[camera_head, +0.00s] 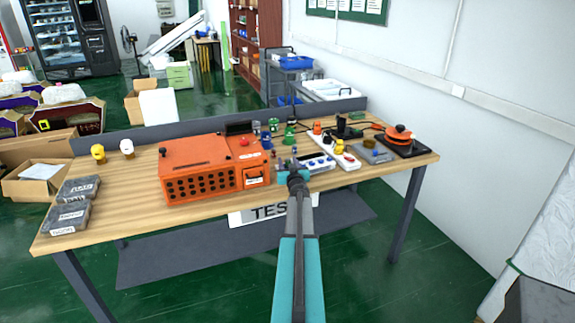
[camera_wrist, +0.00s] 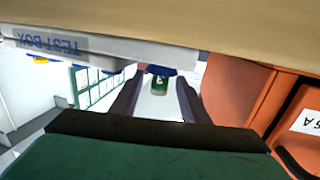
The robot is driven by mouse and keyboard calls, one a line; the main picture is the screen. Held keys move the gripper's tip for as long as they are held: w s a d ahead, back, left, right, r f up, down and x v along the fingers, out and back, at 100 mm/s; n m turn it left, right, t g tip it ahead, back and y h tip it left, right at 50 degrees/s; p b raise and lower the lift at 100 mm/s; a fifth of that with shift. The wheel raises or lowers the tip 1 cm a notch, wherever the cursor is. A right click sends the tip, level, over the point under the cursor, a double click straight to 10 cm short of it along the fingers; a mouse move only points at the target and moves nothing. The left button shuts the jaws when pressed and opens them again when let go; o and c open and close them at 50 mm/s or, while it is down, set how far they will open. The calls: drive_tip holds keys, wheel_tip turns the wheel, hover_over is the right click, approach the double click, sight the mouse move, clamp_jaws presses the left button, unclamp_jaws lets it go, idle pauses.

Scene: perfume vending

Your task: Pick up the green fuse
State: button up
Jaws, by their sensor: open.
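In the wrist view, which is upside down, a small green cylinder with a white mark, seemingly the green fuse (camera_wrist: 158,84), shows between the fingers of my gripper (camera_wrist: 157,95). The fingers stand apart, with a gap on both sides of it. A blue part adjoins it at the table side. In the head view my gripper (camera_head: 288,164) is low over the table's front middle, between the orange box and the white test box. Green pieces (camera_head: 289,136) stand just behind it; I cannot tell which is the one in the wrist view.
The orange box (camera_head: 195,165) stands close left of my gripper. The white test box (camera_head: 318,163) is close on the right, with a white strip (camera_head: 342,158) of coloured pieces beyond. Grey cases (camera_head: 70,217) lie at the table's left end. The wooden table (camera_head: 130,195) has bare room there.

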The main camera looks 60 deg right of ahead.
sight(288, 160)
drive_tip(key=shift+w+d, duration=0.25)
idle(0.4)
clamp_jaws()
drive_tip(key=shift+r, duration=0.1)
drive_tip(key=shift+r, duration=0.55)
drive_tip(key=shift+s+a+r+p, duration=0.15)
drive_tip(key=shift+r+p, duration=0.05)
drive_tip(key=shift+r, duration=0.4)
drive_tip(key=shift+s+a+r+p, duration=0.15)
drive_tip(key=shift+r+p, duration=0.05)
drive_tip(key=shift+r, duration=0.35)
drive_tip(key=s+d+v, duration=0.1)
drive_tip(key=v, duration=1.4)
drive_tip(key=shift+s+r, duration=0.25)
drive_tip(key=shift+d, duration=0.1)
